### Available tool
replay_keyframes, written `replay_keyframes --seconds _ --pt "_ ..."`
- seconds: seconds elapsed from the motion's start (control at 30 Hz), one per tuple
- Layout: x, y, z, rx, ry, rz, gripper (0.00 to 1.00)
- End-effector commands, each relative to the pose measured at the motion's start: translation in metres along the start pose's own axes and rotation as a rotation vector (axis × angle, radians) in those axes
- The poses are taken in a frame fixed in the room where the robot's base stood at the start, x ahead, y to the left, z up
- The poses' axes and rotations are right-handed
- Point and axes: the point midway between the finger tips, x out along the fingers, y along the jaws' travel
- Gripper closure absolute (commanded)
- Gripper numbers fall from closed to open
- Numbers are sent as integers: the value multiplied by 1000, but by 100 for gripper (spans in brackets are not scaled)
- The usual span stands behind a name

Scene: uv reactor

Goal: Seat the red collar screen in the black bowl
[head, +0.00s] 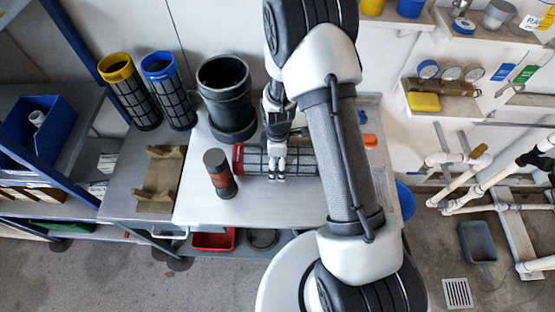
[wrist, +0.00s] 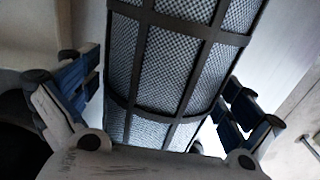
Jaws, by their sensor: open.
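The red collar screen (head: 303,161) lies on its side on the grey bench, its red collar (head: 238,158) to the left. My gripper (head: 277,176) is over the middle of the screen's mesh body and hides part of it. In the wrist view the dark-framed mesh of the screen (wrist: 172,62) runs between my two spread, blue-padded fingers, with gaps visible on both sides. My gripper is open. The black bowl (head: 228,113), a tall dark vessel with an open top, stands upright at the back of the bench, left of my arm.
A grey cylinder with a red band (head: 219,174) stands close to the collar's left. A yellow-collared screen (head: 131,95) and a blue-collared screen (head: 169,93) stand at the back left. A brown cradle (head: 159,178) sits empty on the left bench. The bench front (head: 215,212) is clear.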

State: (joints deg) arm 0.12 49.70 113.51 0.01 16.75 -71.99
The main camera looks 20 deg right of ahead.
Motion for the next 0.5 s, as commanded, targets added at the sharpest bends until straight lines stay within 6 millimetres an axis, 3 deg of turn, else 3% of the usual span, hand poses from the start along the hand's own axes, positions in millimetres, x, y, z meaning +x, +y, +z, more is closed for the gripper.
replay_keyframes --seconds 0.5 --pt "0 0 0 0 0 -1 33"
